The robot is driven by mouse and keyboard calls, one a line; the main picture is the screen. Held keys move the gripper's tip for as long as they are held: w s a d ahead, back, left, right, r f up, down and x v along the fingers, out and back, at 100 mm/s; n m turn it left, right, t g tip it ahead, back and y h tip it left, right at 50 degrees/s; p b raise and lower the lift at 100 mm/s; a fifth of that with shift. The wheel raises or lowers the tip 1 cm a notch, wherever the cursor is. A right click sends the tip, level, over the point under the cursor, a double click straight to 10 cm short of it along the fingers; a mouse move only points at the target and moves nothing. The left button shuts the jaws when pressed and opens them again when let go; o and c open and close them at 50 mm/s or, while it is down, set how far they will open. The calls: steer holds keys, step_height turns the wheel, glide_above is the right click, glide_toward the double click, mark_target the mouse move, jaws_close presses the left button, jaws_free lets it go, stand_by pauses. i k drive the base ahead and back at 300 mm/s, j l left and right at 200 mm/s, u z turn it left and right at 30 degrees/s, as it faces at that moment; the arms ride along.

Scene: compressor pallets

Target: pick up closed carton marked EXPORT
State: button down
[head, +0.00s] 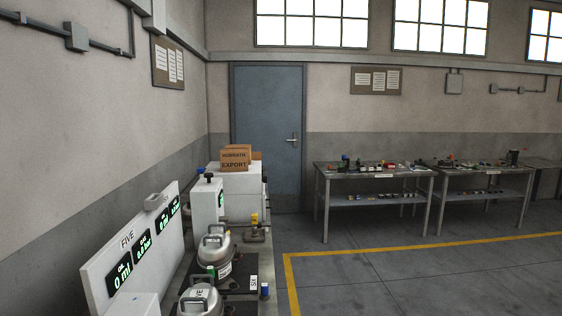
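A brown carton (235,161) marked EXPORT stands on top of a white box-shaped unit (240,185) at the far end of the equipment bench, left of centre. A line of dark print above the word EXPORT is too small to read surely. Its top is too small in view to tell whether it is closed. Another brown piece shows just behind it at the right; I cannot tell if it belongs to the same carton. My gripper is not in view.
Metal compressors (214,248) and a white display panel (132,254) marked FIVE occupy the near bench. A blue door (268,130) is behind. Workbenches (372,172) with small parts line the back wall. The floor (400,275) at the right, with a yellow line, is clear.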

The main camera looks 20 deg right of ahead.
mark_target(231, 160)
steer(key=i+l+z, duration=0.3)
steer(key=i+l, duration=0.4)
steer(key=l, duration=0.15)
steer(key=i+l+z, duration=0.25)
steer(key=i+l, duration=0.45)
steer(key=i+u, duration=0.15)
steer(key=i, duration=0.6)
steer(key=i+u, duration=0.1)
steer(key=i, duration=0.65)
steer(key=i+l+u, duration=0.15)
steer(key=i, duration=0.6)
